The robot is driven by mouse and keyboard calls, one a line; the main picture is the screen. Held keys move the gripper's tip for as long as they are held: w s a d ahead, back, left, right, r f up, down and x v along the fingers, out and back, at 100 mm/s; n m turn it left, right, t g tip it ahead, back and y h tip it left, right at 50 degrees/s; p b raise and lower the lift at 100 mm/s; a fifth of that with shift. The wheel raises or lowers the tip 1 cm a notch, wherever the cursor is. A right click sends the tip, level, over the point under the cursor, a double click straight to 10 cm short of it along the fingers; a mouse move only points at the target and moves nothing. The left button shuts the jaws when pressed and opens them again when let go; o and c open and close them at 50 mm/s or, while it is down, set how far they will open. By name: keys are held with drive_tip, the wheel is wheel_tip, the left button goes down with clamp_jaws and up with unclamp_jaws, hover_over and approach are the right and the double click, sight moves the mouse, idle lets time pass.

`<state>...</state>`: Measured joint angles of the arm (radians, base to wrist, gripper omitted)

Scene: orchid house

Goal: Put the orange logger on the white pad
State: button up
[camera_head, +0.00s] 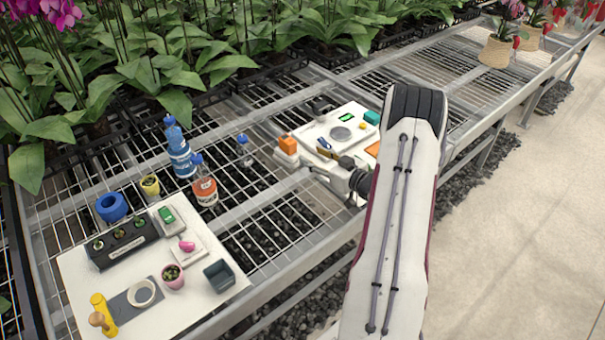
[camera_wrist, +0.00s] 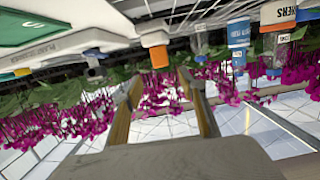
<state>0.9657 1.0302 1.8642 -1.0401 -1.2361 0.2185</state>
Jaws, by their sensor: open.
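The orange logger (camera_head: 287,143) is a small orange block sitting upright on a small white pad (camera_head: 284,159) at the left edge of the instrument board. In the upside-down wrist view the orange logger (camera_wrist: 159,56) touches the white pad (camera_wrist: 153,27). My gripper (camera_head: 308,166) is open and empty, to the right of the logger. In the wrist view my gripper's fingers (camera_wrist: 158,80) are spread, with the logger beyond their tips and a gap between.
A white board (camera_head: 322,128) with a scale, a teal block (camera_head: 371,117) and a flat orange patch (camera_head: 373,149) lies beside my gripper. Bottles (camera_head: 204,184) stand to the left. A white mat (camera_head: 80,265) with pots and a tray is front left. Wire mesh lies between.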

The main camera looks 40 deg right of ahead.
drive_tip(key=w+a+r+g+h, duration=0.1)
drive_tip(key=w+a+r+g, duration=0.1)
drive_tip(key=w+r, duration=0.35)
drive_tip(key=s+a+r+g+h, duration=0.25)
drive_tip(key=a+r, duration=0.35)
drive_tip(key=r, duration=0.3)
drive_tip(key=s+a+r+g+h, duration=0.1)
drive_tip(key=s+a+r, duration=0.3)
drive_tip(key=r, duration=0.5)
drive_tip(key=s+a+r+m+g+y, duration=0.1)
drive_tip(key=s+a+r, duration=0.1)
drive_tip(key=s+a, duration=0.45)
drive_tip(key=s+a+r+g, duration=0.1)
drive_tip(key=s+a+r, duration=0.2)
drive_tip(key=s+a, duration=0.4)
drive_tip(key=s+a+f+g+y, duration=0.2)
drive_tip(key=s+a+y, duration=0.1)
drive_tip(key=s+a, duration=1)
drive_tip(key=s, duration=0.3)
drive_tip(key=shift+s+a+f+n, duration=0.15)
drive_tip(key=shift+s+f+n, duration=0.05)
drive_tip(key=shift+f+n, duration=0.2)
drive_tip(key=shift+g, duration=0.25)
